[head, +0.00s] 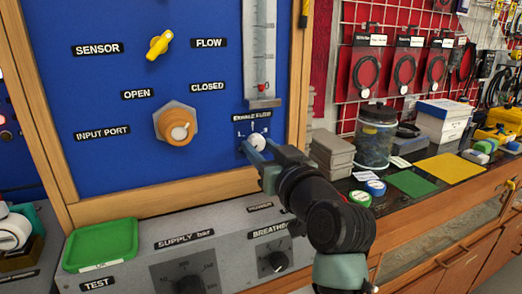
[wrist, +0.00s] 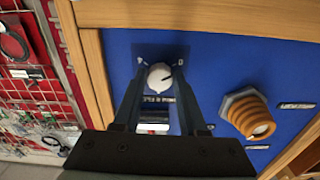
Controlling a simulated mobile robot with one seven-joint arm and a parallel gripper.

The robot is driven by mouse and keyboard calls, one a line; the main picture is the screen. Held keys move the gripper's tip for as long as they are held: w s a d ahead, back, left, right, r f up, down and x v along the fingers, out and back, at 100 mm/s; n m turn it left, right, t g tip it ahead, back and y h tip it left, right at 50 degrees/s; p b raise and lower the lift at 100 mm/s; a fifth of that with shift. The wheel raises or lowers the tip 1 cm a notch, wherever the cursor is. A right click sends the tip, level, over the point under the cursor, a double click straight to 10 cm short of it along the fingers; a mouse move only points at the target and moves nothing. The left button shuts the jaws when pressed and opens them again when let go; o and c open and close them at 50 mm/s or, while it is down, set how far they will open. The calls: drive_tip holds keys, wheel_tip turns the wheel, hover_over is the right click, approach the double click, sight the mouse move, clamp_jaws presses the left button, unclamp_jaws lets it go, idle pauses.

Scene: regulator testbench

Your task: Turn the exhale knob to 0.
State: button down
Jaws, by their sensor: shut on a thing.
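The exhale knob (head: 258,143) is a small white round knob on a dark plate, low on the blue panel under its label. In the wrist view the knob (wrist: 159,76) sits between my two fingers, with a short dark pointer line toward the upper right. Small marks show beside it in that view, one looking like a 0 at the upper right. My gripper (head: 257,151) is shut on the knob, one finger on each side. In the wrist view my gripper (wrist: 157,82) reaches the panel from below. In the head view the fingers partly cover the plate.
An orange knob (head: 176,124) and a yellow lever (head: 159,45) are on the panel to the left. A clear flow tube (head: 260,45) stands just above. The wooden frame (head: 170,198) runs close below, over a grey console (head: 225,245) with dials.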

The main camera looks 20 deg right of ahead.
drive_tip(key=shift+f, duration=0.1)
drive_tip(key=shift+c, duration=2.2)
unclamp_jaws()
drive_tip(key=s, duration=1.3)
drive_tip(key=shift+d, duration=0.2)
